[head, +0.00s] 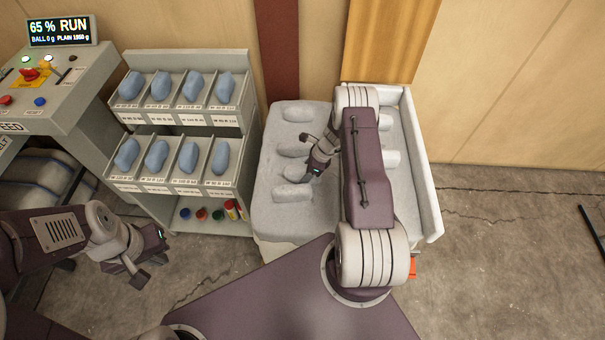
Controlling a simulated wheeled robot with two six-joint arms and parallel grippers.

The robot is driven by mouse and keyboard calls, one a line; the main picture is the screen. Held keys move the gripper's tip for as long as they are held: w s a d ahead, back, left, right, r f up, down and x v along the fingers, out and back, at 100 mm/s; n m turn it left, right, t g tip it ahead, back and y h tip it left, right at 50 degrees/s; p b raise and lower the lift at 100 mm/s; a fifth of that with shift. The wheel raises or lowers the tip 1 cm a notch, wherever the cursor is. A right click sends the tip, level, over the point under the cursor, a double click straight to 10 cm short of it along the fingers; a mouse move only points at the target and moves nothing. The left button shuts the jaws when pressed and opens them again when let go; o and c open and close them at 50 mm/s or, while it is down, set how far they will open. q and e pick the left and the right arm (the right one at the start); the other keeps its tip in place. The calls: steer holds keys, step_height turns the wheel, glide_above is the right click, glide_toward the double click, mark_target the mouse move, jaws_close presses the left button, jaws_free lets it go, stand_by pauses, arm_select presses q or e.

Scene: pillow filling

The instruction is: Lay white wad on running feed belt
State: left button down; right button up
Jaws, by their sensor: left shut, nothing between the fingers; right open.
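Several white wads lie on a pale padded surface at centre, among them a back wad (299,114), a middle one (292,149) and a front one (293,195). Another wad (295,173) lies just under my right gripper (309,158), which is open and empty; I cannot tell whether they touch. More wads (391,158) show right of my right arm, which hides part of the surface. My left gripper (149,259) is shut and empty, low at the left. The feed machine (70,98) stands at the far left; its belt is not clearly visible.
A display (59,31) reads 65 % RUN. A grey rack (190,112) holds blue wads (158,154) in labelled bins, with small coloured containers (201,214) below. A white side board (421,165) edges the padded surface. The floor at right is mostly clear.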

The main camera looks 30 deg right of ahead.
steer(key=shift+f, duration=0.15)
jaws_close()
step_height(320, 180, up, 10)
stand_by(0.5)
